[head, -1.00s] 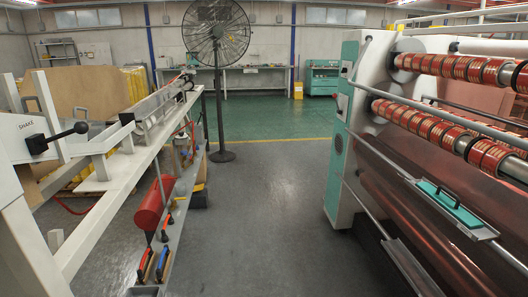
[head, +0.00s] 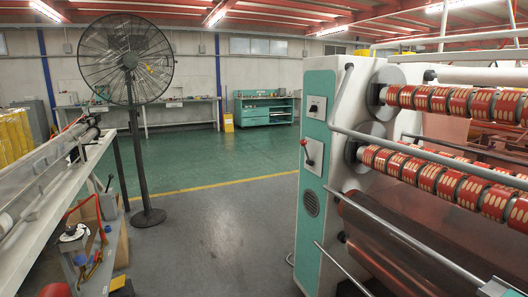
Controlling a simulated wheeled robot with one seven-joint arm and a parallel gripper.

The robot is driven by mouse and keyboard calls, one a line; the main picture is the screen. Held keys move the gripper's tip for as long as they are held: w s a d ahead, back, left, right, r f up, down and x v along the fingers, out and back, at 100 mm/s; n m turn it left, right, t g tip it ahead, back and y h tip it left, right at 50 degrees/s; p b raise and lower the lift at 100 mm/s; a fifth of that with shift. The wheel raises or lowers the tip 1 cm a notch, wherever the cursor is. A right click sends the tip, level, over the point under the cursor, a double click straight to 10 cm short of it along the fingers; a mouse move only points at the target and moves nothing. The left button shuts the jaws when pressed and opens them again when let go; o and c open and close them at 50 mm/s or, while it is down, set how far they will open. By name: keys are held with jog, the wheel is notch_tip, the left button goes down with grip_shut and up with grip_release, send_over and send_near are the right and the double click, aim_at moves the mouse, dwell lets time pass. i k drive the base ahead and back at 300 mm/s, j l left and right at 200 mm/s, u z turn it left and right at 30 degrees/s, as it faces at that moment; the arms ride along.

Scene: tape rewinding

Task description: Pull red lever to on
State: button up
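A lever with a red knob (head: 304,143) sits on a white plate on the green and white end panel of the rewinding machine (head: 345,110) at the right in the head view. The lever points up and to the left. Above it on the same panel is a second white plate with a small dark switch (head: 314,109). My gripper is not in view.
A tall black pedestal fan (head: 137,150) stands left of the middle. A long white bench machine (head: 60,190) fills the left side. Grey floor (head: 225,235) is open between them and the rewinder. A metal bar (head: 400,225) juts along the rewinder's front.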

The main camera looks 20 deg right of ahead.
aim_at(302, 142)
jog(key=i+z, duration=0.1)
jog(key=i, duration=0.55)
jog(key=i+j, duration=0.1)
jog(key=i, duration=0.5)
jog(key=i+j+z, duration=0.15)
jog(key=i, duration=0.5)
